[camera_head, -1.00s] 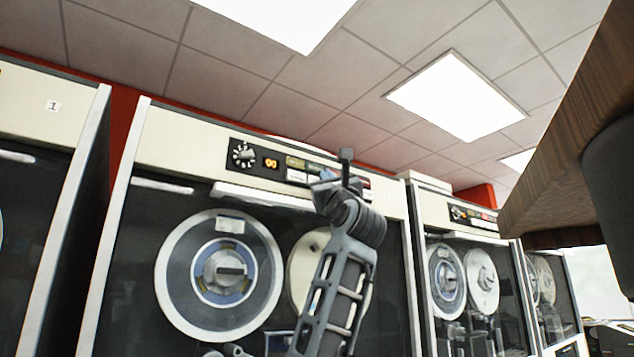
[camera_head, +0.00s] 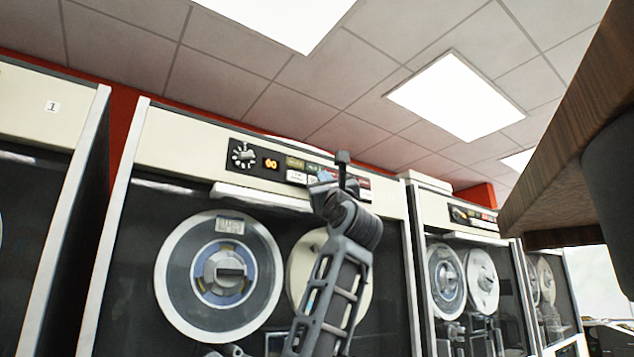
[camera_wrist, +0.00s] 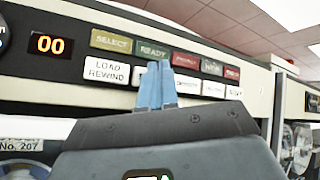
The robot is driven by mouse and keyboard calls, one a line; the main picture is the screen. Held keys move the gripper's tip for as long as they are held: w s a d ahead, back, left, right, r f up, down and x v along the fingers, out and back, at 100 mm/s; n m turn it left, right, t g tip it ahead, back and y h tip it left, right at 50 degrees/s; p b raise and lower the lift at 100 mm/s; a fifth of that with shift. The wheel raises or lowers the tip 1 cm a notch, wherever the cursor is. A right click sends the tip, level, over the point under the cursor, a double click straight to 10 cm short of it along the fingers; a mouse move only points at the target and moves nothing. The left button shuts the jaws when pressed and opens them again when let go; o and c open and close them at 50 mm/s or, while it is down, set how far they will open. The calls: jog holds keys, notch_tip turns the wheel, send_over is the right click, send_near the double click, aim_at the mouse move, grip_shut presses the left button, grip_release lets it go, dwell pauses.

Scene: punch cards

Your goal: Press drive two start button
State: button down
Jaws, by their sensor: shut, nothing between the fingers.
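The tape drive cabinet (camera_head: 165,140), just right of the cabinet marked 1, has a black control panel (camera_head: 262,177) along its top. In the wrist view its orange display (camera_wrist: 50,45) reads 00, beside coloured lamps such as green READY (camera_wrist: 152,49). Below them is a row of white buttons, with LOAD REWIND (camera_wrist: 107,73) at the left. The white button right of it (camera_wrist: 139,76) is mostly hidden behind my fingers, its label unreadable. My gripper (camera_wrist: 160,66) is shut and empty, its blue fingertips over that button; I cannot tell if they touch it.
The cabinet marked 1 (camera_head: 30,108) stands at the left. More tape drives (camera_head: 455,210) stand at the right. A wooden overhang (camera_head: 560,140) fills the upper right. Tape reels (camera_head: 222,275) sit behind the drive's front.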

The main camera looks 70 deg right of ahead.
jog(key=shift+w+d, duration=0.25)
jog(key=shift+w, duration=0.25)
dwell(0.8)
jog(key=shift+s, duration=0.15)
jog(key=shift+s+a, duration=0.5)
jog(key=shift+s, duration=0.2)
jog(key=s+a, duration=0.1)
jog(key=s, duration=0.2)
jog(key=s+a, duration=0.1)
jog(key=shift+s+a, duration=0.15)
jog(key=shift+a, duration=0.15)
dwell(0.3)
dwell(0.9)
